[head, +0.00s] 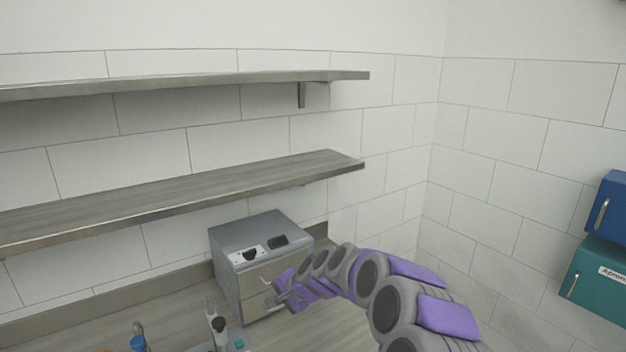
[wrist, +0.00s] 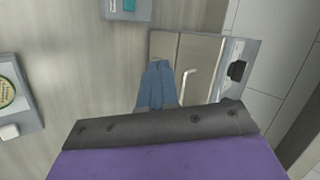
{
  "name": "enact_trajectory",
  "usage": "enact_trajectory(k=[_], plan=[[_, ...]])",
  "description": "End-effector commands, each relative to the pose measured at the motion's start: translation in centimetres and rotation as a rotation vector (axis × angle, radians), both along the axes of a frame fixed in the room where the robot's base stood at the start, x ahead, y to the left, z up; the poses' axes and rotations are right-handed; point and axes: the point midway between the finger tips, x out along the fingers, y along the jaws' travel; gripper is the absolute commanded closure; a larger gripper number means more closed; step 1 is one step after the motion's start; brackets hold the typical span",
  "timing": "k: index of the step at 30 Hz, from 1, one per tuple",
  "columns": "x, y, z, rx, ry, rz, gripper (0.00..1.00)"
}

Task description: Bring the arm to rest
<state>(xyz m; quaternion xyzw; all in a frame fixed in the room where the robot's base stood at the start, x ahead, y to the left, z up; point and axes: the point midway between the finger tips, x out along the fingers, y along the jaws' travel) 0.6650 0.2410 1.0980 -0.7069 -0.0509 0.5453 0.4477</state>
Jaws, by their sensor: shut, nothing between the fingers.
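My arm, purple and grey, reaches in from the lower right of the head view. My gripper (head: 281,299) is at its end, in front of the grey metal box (head: 228,269) on the counter. The gripper also shows in the wrist view as blue-grey fingers (wrist: 157,80). The fingers are together with nothing between them. In the wrist view they overlap the lower left of the box's front face (wrist: 195,50), beside a pale bar-like handle (wrist: 187,82). I cannot tell whether they touch the box.
Two empty wooden shelves (head: 180,194) run along the tiled wall above the counter (head: 178,303). Small devices with knobs (head: 219,325) stand at the bottom left of the head view. Blue (head: 612,205) and teal (head: 598,270) boxes are on the right wall.

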Motion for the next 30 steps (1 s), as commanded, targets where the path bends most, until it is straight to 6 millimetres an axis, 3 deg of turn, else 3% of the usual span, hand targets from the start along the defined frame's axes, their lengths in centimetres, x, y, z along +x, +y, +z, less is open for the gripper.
enact_trajectory(k=[1,4,8,13,21,30], plan=[[-1.9,-0.2,1.7,-0.013,-0.004,0.048,1.0],[-5.7,-0.6,3.6,-0.056,-0.001,0.142,1.0],[-10.9,-1.8,5.4,-0.124,0.004,0.259,1.0],[-17.7,-4.6,6.9,-0.231,0.021,0.39,1.0],[-28.8,-11.1,7.3,-0.421,0.095,0.543,1.0],[-41.3,-19.2,6.1,-0.61,0.253,0.627,1.0]])
